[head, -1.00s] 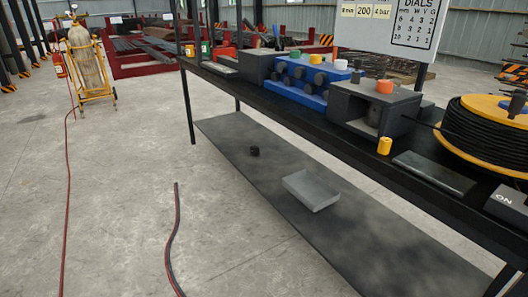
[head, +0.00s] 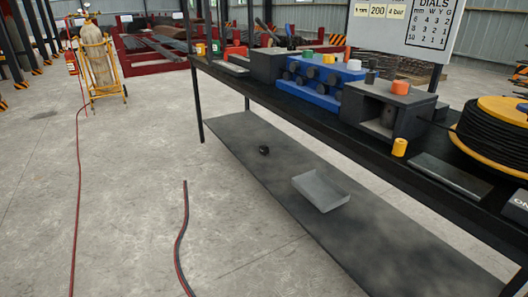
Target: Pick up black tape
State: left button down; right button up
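A small black roll that looks like the black tape (head: 264,150) lies on the dark lower shelf (head: 235,135) of the workbench, left of a grey tray. It is small in the view, and it looks tilted or on its side. A small dark cylinder (head: 371,77) also stands near the grey box on the bench top; I cannot tell whether it is tape. Neither of my grippers is in view.
A shallow grey tray (head: 320,191) sits on the lower shelf. A hose (head: 182,240) lies on the open floor at left.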

aim_at(264, 150)
jog(key=i+j+u, duration=0.25)
jog(key=i, duration=0.25)
jog(key=i+u, duration=0.3)
jog(key=i, duration=0.2)
jog(key=i+j, duration=0.15)
jog(key=i, duration=0.9)
jog(key=i+j, duration=0.1)
jog(key=i, duration=0.95)
jog(key=i+j+z, duration=0.1)
jog(key=i+z, duration=0.2)
jog(key=i+j+z, duration=0.3)
jog(key=i, duration=0.25)
jog(key=i+j+z, duration=0.3)
jog(key=i+l, duration=0.1)
